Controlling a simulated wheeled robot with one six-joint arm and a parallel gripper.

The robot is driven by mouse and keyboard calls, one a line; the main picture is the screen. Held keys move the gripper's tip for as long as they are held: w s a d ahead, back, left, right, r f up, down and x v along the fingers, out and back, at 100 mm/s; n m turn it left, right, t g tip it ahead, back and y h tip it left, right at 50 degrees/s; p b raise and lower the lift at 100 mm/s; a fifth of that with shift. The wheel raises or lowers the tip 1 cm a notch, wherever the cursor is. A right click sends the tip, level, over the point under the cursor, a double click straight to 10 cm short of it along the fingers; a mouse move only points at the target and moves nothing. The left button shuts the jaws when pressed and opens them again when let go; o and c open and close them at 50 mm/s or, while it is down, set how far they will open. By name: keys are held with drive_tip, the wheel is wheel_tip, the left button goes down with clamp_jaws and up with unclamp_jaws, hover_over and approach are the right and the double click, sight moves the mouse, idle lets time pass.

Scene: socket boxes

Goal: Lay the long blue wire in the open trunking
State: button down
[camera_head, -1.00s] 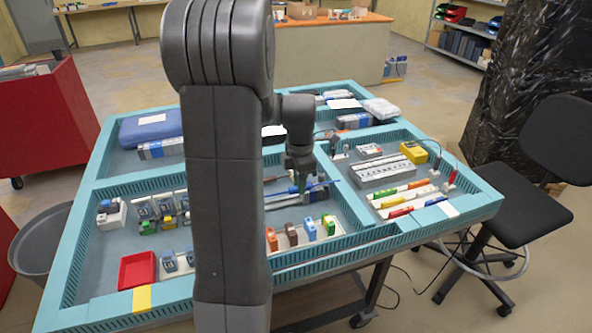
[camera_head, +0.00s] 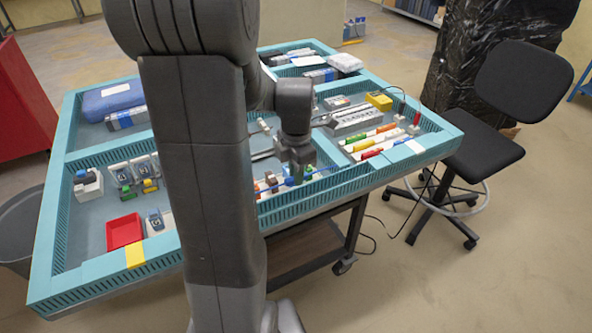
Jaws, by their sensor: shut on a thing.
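My gripper (camera_head: 297,178) is shut on the long blue wire (camera_head: 273,187) and points down over the front middle of the bench. The wire sticks out to both sides of the jaws, roughly along the bench's front. It shows above or in front of the row of coloured terminal blocks; its exact height is hard to tell. Teal slotted trunking (camera_head: 345,186) runs along the bench's front edge, just in front of the gripper. I cannot tell whether the wire touches it. My arm hides part of the bench and the trunking to the left.
A red tray (camera_head: 124,231) and several socket modules (camera_head: 124,175) lie in the left compartment. A grey slotted block (camera_head: 352,119), a yellow meter (camera_head: 379,101) and coloured marker-like pieces (camera_head: 374,140) lie at the right. A black chair (camera_head: 510,95) stands right of the bench.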

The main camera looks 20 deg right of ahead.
sight(296, 189)
drive_tip(key=shift+f+b, duration=2.5)
drive_tip(key=shift+f, duration=1.2)
drive_tip(key=c, duration=1.4)
unclamp_jaws()
drive_tip(key=shift+o, duration=0.2)
drive_tip(key=shift+w+r+p, duration=0.1)
drive_tip(key=shift+r+p, duration=0.4)
drive_tip(key=shift+p, duration=0.1)
drive_tip(key=shift+o, duration=0.3)
wheel_tip(296, 189, up, 8)
drive_tip(key=p, duration=0.6)
drive_tip(key=shift+r+p, duration=0.15)
drive_tip(key=shift+p, duration=0.15)
